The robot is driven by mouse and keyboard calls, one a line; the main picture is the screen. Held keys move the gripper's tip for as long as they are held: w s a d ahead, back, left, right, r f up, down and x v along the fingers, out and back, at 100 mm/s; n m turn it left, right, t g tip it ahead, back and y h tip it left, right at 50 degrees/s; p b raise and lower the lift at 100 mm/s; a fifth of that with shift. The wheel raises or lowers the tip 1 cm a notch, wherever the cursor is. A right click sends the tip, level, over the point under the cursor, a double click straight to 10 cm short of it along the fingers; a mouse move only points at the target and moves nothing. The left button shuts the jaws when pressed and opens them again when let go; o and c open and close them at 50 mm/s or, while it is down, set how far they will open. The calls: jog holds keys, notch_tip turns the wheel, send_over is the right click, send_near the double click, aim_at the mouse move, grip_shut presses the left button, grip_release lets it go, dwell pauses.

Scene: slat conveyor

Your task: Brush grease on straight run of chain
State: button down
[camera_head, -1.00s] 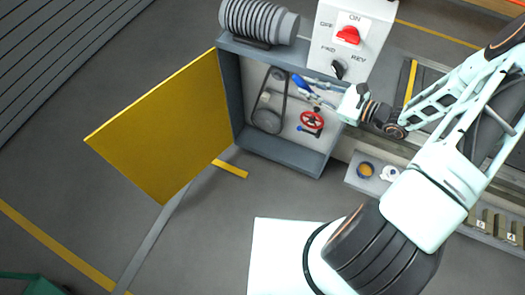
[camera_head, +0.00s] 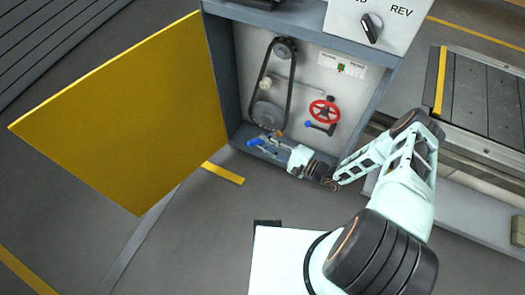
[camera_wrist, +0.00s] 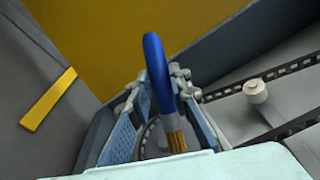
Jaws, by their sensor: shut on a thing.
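The chain (camera_head: 292,85) is a dark loop inside the open cabinet, running between an upper sprocket (camera_head: 285,48) and a lower sprocket (camera_head: 265,113). My gripper (camera_head: 272,147) is low in the cabinet, just below the lower sprocket. It is shut on a brush with a blue handle (camera_wrist: 157,75); the handle also shows in the head view (camera_head: 256,141). The tan bristles (camera_wrist: 177,142) point toward the bottom of the wrist view. I cannot tell whether they touch the chain. In the wrist view the chain (camera_wrist: 282,71) is right of the fingers.
A pale roller (camera_head: 266,83) sits at the chain's left run. A red handwheel (camera_head: 323,110) and a blue-ended lever (camera_head: 320,127) are right of the chain. The yellow door (camera_head: 125,115) stands open at left. A control box (camera_head: 385,18) is above the cabinet.

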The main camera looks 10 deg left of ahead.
jog(key=w+f+b, duration=0.3)
jog(key=w, duration=0.2)
jog(key=shift+d+f+n, duration=0.3)
jog(key=shift+d, duration=0.1)
jog(key=shift+w+d, duration=0.2)
jog(key=shift+w, duration=0.55)
dwell(0.7)
notch_tip(320, 180, up, 32)
jog(key=p, duration=2.3)
jog(key=shift+p, duration=0.3)
dwell(1.5)
